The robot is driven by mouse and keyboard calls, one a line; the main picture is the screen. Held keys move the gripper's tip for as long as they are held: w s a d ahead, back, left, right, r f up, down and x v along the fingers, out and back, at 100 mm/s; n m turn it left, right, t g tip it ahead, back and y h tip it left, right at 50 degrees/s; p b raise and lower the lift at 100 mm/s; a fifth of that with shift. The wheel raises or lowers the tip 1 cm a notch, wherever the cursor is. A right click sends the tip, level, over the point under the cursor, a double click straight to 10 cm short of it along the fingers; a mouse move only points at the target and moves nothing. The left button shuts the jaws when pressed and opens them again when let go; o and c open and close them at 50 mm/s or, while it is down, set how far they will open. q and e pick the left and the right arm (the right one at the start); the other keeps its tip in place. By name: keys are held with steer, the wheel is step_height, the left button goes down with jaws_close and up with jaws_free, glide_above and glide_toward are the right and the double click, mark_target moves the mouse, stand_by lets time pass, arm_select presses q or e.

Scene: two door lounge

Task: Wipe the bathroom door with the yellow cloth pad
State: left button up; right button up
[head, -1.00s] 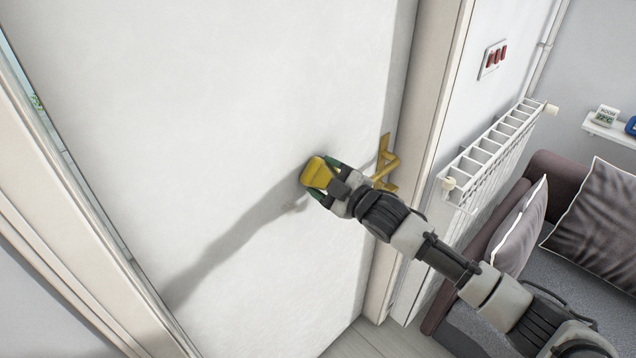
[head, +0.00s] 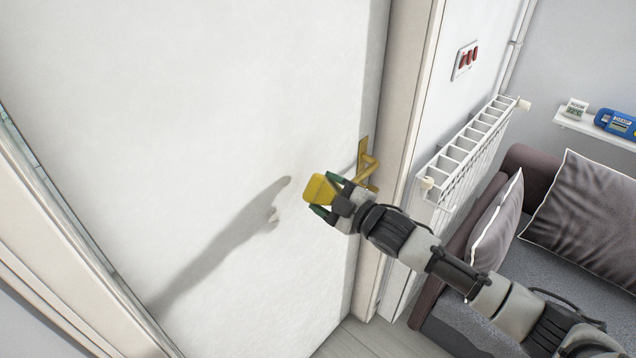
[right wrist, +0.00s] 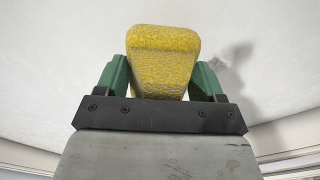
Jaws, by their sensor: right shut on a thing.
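The yellow cloth pad (head: 319,189) is a small block between the green-tipped fingers of my right gripper (head: 328,196). The right wrist view shows the pad (right wrist: 162,58) gripped between both fingers, its far end pointing at the white surface. The white bathroom door (head: 190,100) fills the left and middle of the head view and looks closed. The gripper's shadow on the door lies apart from the pad, so the pad appears clear of the surface. The brass door handle (head: 368,162) is just right of and behind the gripper. My left gripper is not in view.
Right of the door frame (head: 405,110) are a white radiator (head: 470,150) and a red-switch panel (head: 465,60). A grey sofa with cushions (head: 590,210) stands at the right. A small shelf (head: 590,128) holds a little clock and a blue device.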

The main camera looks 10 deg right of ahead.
steer(key=shift+s+d, duration=0.25)
steer(key=shift+s, duration=0.1)
steer(key=shift+p+v, duration=0.6)
steer(key=shift+v, duration=0.45)
steer(key=shift+s+d, duration=0.3)
steer(key=shift+s, duration=0.1)
steer(key=shift+w, duration=0.1)
